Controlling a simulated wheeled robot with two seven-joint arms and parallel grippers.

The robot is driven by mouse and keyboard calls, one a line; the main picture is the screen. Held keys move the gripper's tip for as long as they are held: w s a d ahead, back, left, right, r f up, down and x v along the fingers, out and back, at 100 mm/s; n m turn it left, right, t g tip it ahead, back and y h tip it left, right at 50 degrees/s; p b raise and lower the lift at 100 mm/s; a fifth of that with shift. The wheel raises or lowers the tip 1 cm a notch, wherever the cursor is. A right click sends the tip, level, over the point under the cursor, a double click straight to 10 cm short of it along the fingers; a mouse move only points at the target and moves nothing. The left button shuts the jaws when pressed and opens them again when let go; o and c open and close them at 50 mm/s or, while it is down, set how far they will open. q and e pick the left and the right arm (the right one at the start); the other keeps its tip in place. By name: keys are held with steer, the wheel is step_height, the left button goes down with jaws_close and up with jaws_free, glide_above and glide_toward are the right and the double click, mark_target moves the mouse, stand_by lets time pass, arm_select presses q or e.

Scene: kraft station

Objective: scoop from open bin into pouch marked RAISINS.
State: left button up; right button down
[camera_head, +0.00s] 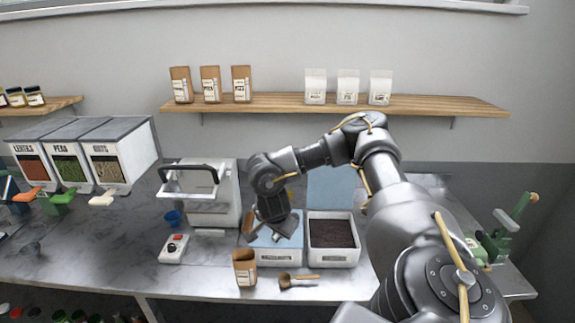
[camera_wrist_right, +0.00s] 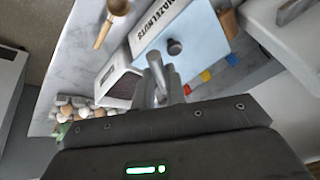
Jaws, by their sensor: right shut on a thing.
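An open kraft pouch (camera_head: 245,270) stands upright near the counter's front edge; its label is too small to read. A scoop (camera_head: 297,281) with a wooden handle lies to its right; it also shows in the wrist view (camera_wrist_right: 118,6). The open bin (camera_head: 332,258), with dark contents, stands behind the scoop. Left of it is a bin with a blue lid (camera_head: 280,249), labelled HAZELNUTS in the wrist view (camera_wrist_right: 158,25); a dark knob (camera_wrist_right: 174,47) sits on its lid. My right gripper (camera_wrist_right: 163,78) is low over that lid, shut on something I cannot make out. My left gripper is out of view.
A sealer-like machine (camera_head: 205,200) and a small white switch box (camera_head: 173,248) stand left of the bins. A blue panel (camera_head: 330,190) stands upright behind the open bin. Dispensers (camera_head: 105,160) are at far left. A shelf (camera_head: 400,102) holds several pouches.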

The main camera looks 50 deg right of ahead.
steer(key=shift+w+a, duration=2.2)
steer(key=shift+a, duration=2.35)
steer(key=shift+w+a, duration=2.15)
steer(key=shift+a, duration=2.35)
arm_select(q)
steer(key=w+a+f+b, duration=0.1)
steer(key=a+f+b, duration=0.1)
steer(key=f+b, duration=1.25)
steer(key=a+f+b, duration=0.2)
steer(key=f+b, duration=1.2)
steer(key=b, duration=0.1)
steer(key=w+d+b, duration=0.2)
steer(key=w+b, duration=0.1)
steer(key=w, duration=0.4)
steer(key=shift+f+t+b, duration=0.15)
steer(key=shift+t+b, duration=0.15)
steer(key=shift+b, duration=0.1)
arm_select(e)
steer(key=s+d+r+m+t+y, duration=0.1)
steer(key=s+d+m+t+y, duration=0.3)
steer(key=t+y, duration=0.6)
steer(key=shift+s+d+r+t+y, duration=0.35)
steer(key=shift+s+d, duration=0.35)
steer(key=shift+d, duration=0.55)
